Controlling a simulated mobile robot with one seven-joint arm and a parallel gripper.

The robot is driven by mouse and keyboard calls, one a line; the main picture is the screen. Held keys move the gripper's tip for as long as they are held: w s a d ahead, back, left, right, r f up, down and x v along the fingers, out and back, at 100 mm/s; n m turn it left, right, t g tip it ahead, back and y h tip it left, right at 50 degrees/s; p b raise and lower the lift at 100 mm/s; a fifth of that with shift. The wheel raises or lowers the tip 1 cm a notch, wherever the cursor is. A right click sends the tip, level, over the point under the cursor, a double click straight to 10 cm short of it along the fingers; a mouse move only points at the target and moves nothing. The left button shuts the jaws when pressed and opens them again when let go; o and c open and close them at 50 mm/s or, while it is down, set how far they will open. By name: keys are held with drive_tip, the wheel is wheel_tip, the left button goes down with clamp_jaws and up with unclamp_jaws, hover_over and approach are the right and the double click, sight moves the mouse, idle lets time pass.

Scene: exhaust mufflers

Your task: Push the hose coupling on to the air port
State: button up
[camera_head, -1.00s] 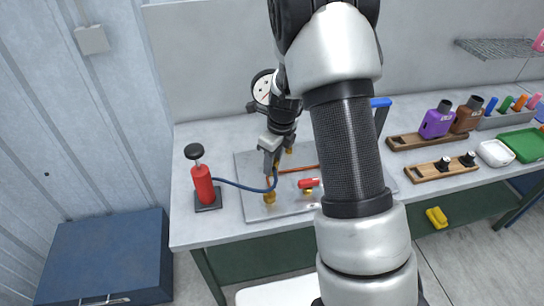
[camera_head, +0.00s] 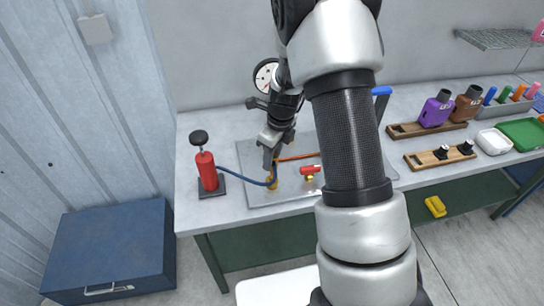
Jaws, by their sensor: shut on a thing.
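My gripper (camera_head: 270,158) points down over the left part of the grey plate (camera_head: 257,196) on the bench. It is shut on the hose coupling, which is small and mostly hidden by the fingers. The blue hose (camera_head: 240,177) runs from a red hand pump (camera_head: 206,171) to the coupling. The brass air port (camera_head: 271,184) stands on the plate directly below the fingertips. The coupling appears to be at or touching the port's top; I cannot tell whether it is seated.
A red-handled valve (camera_head: 310,170) and an orange-red line (camera_head: 297,157) lie right of the port. My arm hides the plate's right part. Wooden racks (camera_head: 405,130) with mufflers stand farther right.

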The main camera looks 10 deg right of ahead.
sight(271, 176)
drive_tip(key=shift+f+b, duration=1.8)
drive_tip(key=shift+f, duration=0.7)
drive_tip(key=shift+f, duration=0.55)
idle(0.7)
drive_tip(key=o, duration=1)
drive_tip(key=shift+o, duration=0.2)
wheel_tip(271, 176, up, 17)
drive_tip(key=s+d, duration=0.1)
drive_tip(key=s, duration=0.1)
drive_tip(key=shift+d+p, duration=0.4)
drive_tip(key=shift+r, duration=0.1)
